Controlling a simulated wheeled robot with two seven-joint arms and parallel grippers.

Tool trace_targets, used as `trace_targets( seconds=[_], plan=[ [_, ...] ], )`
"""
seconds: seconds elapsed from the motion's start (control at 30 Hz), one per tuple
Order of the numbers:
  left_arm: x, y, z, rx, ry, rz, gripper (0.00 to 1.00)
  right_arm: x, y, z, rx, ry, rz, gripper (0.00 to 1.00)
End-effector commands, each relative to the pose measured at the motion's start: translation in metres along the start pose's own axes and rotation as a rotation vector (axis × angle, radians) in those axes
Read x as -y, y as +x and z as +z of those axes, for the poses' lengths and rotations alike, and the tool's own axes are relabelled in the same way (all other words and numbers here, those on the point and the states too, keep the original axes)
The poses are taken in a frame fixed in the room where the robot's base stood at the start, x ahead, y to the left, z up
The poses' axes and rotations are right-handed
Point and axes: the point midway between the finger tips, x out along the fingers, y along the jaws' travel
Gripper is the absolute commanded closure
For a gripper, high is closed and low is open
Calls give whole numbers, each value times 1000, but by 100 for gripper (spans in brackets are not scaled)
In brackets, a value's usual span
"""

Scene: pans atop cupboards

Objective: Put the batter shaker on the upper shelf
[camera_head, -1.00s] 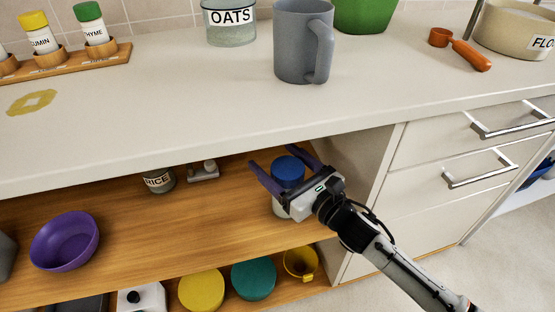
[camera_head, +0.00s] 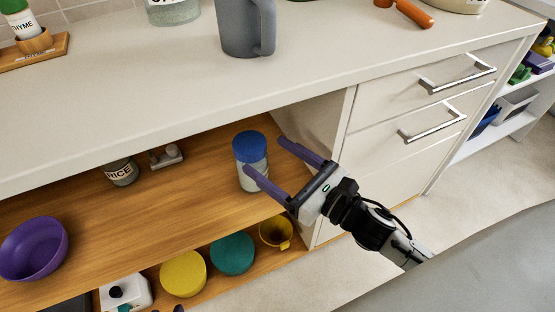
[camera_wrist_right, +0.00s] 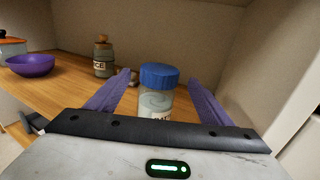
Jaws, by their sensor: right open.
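The batter shaker (camera_head: 251,162), a clear container with a blue lid, stands upright on the wooden upper shelf (camera_head: 190,212) of the open cupboard, near its right end. In the right wrist view the shaker (camera_wrist_right: 156,101) shows a coiled shape inside and part of a label. My right gripper (camera_head: 266,156) is open, in front and to the right of the shaker. One finger overlaps the shaker's lower part in the head view; I cannot tell whether it touches. In the wrist view the shaker stands between the open fingers (camera_wrist_right: 160,77).
A purple bowl (camera_head: 33,248) and a rice jar (camera_head: 121,171) stand left on the same shelf. Yellow (camera_head: 184,273) and teal (camera_head: 233,253) round items and a yellow cup (camera_head: 277,232) are below. The countertop edge overhangs the shelf; the cupboard side wall (camera_head: 312,120) is close right.

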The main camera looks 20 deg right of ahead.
Motion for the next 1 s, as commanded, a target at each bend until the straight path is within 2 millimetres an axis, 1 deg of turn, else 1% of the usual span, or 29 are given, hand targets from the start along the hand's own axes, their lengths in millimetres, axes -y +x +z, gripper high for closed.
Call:
trace_targets(
  seconds=[0.03,0.17,0.27,0.37,0.4,0.47,0.5,0.57,0.6,0.67,0.7,0.77,0.8,0.9,1.0],
  plan=[
    [0,0,1,3,-1,-1,68,0,-5,-1,-2,1,0,26],
    [0,0,1,0,-1,-1,68,0,-12,-1,-4,26,-5,26],
    [0,0,0,-1,-2,-2,68,-1,-17,-8,-22,176,-30,26],
    [0,0,0,-3,-2,-2,68,-3,-26,-23,-55,495,-91,26],
    [0,0,-1,-3,-2,-2,68,-5,-32,-31,-69,659,-126,26],
    [0,0,-2,-5,-2,-2,68,-8,-40,-45,-86,927,-188,26],
    [0,0,-2,-7,-1,-1,68,-11,-47,-54,-93,1106,-233,26],
    [0,0,-4,-9,-1,-1,68,-16,-56,-68,-99,1368,-306,26],
    [0,0,-5,-11,-1,-1,68,-20,-63,-77,-97,1539,-356,26],
    [0,0,-6,-13,-1,-1,68,-28,-74,-90,-86,1790,-437,26],
    [0,0,-6,-14,-1,-1,68,-33,-81,-99,-75,1957,-497,26],
    [0,0,-7,-15,-1,-1,68,-43,-93,-111,-47,2204,-594,26],
    [0,0,-8,-15,-1,-1,68,-50,-100,-119,-22,2362,-662,26],
    [0,0,-7,-15,-1,0,68,-68,-118,-134,59,2704,-828,26],
    [0,0,-7,-15,-1,0,68,-83,-131,-145,147,2952,-972,26]
  ],
)
